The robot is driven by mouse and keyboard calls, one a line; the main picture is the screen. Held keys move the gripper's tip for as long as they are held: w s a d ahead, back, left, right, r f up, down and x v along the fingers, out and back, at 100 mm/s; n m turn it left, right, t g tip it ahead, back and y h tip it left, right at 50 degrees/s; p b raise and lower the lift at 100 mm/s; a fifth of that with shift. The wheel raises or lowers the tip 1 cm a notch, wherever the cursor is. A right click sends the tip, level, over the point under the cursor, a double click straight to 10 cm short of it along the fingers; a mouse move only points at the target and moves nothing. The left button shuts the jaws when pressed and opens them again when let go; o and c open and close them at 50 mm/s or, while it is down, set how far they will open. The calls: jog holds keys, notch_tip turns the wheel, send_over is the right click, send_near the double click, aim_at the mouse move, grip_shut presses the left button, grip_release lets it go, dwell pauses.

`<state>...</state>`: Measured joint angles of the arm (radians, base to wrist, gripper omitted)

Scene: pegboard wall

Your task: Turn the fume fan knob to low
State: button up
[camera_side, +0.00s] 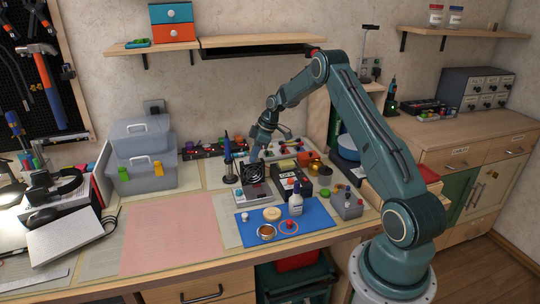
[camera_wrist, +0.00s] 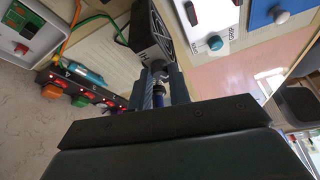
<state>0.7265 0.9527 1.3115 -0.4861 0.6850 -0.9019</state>
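The fume fan (camera_side: 254,172) is a black square unit with a round grille, standing on the bench behind a grey box. In the wrist view its black housing (camera_wrist: 150,32) is at the top middle. A small grey knob-like part (camera_wrist: 159,74) shows at the fan's near edge, by my fingertips; its setting is too small to read. My gripper (camera_side: 255,154) points down right at the fan's top rear. In the wrist view my gripper (camera_wrist: 160,82) has its two fingers apart, with a narrow gap. Whether they touch the knob cannot be told.
A blue soldering iron (camera_side: 228,146) stands upright left of the fan. The grey-white box (camera_side: 252,194) with a knob is in front. A power strip (camera_wrist: 90,90) with red lights lies behind. A blue mat (camera_side: 318,238) holds a bottle (camera_side: 295,204). The pink mat (camera_side: 170,236) is clear.

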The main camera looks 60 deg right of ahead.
grip_shut()
jog(key=shift+m, duration=0.5)
jog(key=m, duration=0.1)
jog(key=m+h, duration=0.1)
jog(key=m, duration=0.1)
jog(key=m+h, duration=0.1)
jog(key=shift+a+t, duration=0.25)
jog(key=shift+t, duration=0.15)
jog(key=m+h, duration=0.1)
jog(key=m, duration=0.2)
jog(key=m+h, duration=0.1)
jog(key=m, duration=0.2)
jog(key=shift+a+m+g, duration=0.2)
jog(key=shift+m+g, duration=0.1)
jog(key=shift+m, duration=0.1)
jog(key=o, duration=0.7)
grip_release()
